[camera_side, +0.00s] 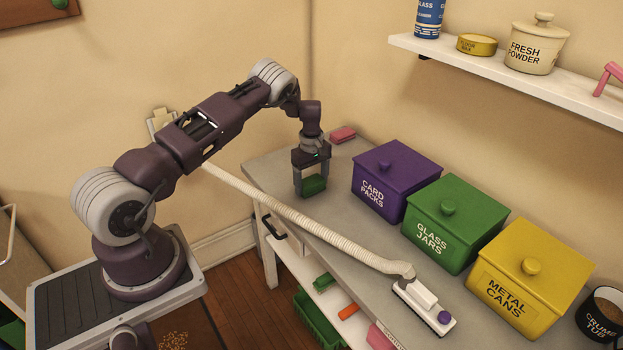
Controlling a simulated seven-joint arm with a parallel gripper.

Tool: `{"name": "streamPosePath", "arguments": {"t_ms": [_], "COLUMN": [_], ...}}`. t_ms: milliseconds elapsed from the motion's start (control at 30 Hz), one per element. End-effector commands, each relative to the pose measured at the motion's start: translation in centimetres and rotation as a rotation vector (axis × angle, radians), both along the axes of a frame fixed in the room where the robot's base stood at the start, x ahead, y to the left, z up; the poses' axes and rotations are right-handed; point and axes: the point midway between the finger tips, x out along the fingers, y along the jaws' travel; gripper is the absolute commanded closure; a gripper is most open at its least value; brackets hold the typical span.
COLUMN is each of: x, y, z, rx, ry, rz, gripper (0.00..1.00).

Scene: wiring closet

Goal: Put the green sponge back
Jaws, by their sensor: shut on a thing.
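The green sponge (313,186) is a small dark green block at the back left part of the grey worktop. My gripper (311,184) points straight down over it, with a finger on either side, shut on the sponge. The sponge is at or just above the worktop; I cannot tell whether it touches. Its upper part is partly hidden by my gripper.
A pink sponge (342,134) lies behind my gripper. Purple (385,190), green (430,238) and yellow (510,298) lidded bins line the right. A ribbed hose (300,218) crosses the worktop (265,165) to a white nozzle (424,308). Below, a lower shelf holds a green basket (315,318).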

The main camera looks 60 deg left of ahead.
Motion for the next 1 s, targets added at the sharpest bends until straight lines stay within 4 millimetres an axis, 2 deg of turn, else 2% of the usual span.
{"name": "streamPosePath", "arguments": {"t_ms": [867, 900, 933, 1000], "x": [0.02, 0.02, 0.03, 0.02], "y": [0.00, 0.01, 0.01, 0.01], "z": [-0.87, -0.88, -0.87, -0.87], "rx": [0.000, 0.000, 0.000, 0.000], "ry": [0.000, 0.000, 0.000, 0.000], "rz": [-0.001, -0.001, -0.001, -0.001], "gripper": [0.82, 0.20, 0.17, 0.17]}}
